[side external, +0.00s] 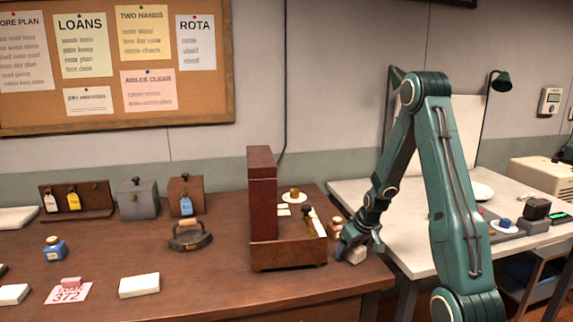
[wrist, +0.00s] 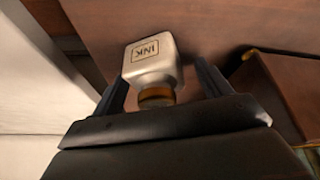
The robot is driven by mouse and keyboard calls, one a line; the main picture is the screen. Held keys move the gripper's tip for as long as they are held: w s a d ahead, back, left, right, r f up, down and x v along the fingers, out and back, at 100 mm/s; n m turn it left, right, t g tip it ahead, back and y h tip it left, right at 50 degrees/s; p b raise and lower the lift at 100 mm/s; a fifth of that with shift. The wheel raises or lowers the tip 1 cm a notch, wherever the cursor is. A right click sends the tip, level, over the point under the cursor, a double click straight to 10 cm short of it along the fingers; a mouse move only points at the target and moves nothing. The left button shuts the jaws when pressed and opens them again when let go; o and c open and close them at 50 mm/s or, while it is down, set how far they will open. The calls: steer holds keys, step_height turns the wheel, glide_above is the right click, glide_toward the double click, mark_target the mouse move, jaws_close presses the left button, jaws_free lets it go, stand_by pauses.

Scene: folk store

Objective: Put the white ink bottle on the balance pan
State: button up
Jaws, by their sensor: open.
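The white ink bottle (wrist: 153,62) lies between the two fingers of my gripper (wrist: 162,82) in the wrist view, its INK label showing and its brown-gold neck toward the palm. The fingers are open, and a gap shows on the right side. In the side view the bottle (side external: 358,255) is at the right end of the brown table, with my gripper (side external: 347,246) down at it.
The wooden instrument (side external: 288,254) with a tall upright stands close left of my gripper. A small brownish jar (side external: 336,227) is just behind it. A white table (side external: 405,254) adjoins on the right. A flat iron (side external: 190,236), white block (side external: 139,286) and blue bottle (side external: 55,249) are further left.

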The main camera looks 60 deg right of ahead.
steer(key=c, duration=1.3)
steer(key=shift+o, duration=0.2)
steer(key=shift+r, duration=0.15)
step_height(320, 180, up, 20)
stand_by(0.5)
